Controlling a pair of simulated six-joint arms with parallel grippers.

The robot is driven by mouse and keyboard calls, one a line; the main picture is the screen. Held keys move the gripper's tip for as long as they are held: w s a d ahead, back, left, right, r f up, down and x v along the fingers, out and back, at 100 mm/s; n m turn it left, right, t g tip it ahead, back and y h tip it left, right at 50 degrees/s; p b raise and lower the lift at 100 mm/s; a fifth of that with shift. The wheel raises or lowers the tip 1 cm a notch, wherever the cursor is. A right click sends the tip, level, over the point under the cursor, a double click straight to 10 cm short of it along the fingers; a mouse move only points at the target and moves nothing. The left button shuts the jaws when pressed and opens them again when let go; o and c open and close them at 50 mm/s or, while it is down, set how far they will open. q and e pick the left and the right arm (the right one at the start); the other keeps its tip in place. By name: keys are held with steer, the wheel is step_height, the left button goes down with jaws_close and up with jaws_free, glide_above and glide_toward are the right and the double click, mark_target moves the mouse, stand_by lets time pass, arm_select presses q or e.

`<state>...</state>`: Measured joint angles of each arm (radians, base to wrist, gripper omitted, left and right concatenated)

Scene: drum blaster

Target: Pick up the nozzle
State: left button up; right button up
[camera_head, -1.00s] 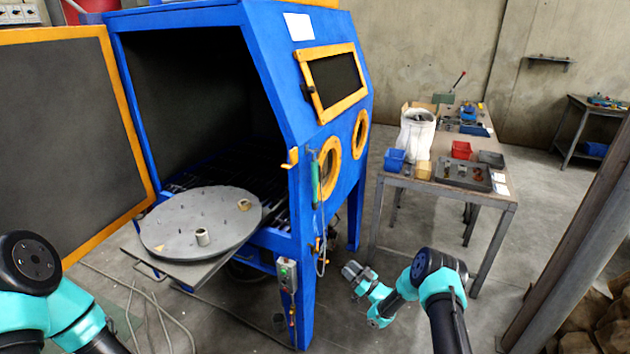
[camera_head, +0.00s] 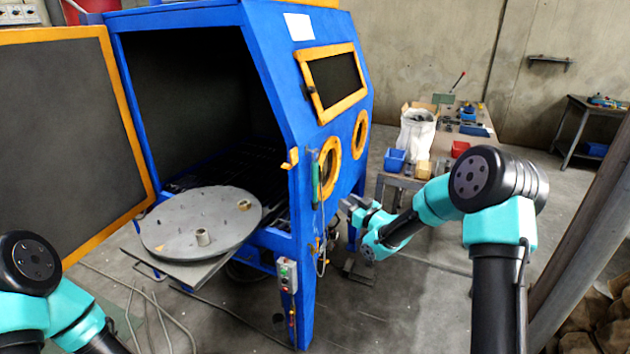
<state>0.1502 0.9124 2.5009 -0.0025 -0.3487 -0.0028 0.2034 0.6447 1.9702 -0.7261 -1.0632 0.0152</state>
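I cannot tell for sure which thing is the nozzle. A green-handled tool (camera_head: 315,180) hangs on the blue cabinet's front post. My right gripper (camera_head: 346,205) is right of that post, pointing left and apart from the turntable pieces. Its grey fingers are small, and whether they are open does not show. Of my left arm only links show at the lower left; its gripper is out of frame.
The blue cabinet (camera_head: 262,75) stands with its door (camera_head: 55,140) swung open at left. A workbench behind my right arm holds a blue bin (camera_head: 395,158), a red bin (camera_head: 460,148) and a white bag (camera_head: 416,130). Hoses (camera_head: 150,310) lie on the floor.

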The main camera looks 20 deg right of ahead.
mark_target(317, 176)
steer(key=shift+m+h, duration=0.3)
steer(key=shift+h, duration=0.1)
steer(key=s+r, duration=0.2)
steer(key=r, duration=0.1)
steer(key=s+a+r, duration=0.1)
steer(key=shift+r, duration=0.35)
steer(key=x, duration=1.2)
steer(key=shift+f, duration=0.15)
steer(key=shift+w+a, duration=0.1)
steer(key=x, duration=0.5)
steer(key=shift+f, duration=0.15)
steer(key=c, duration=0.6)
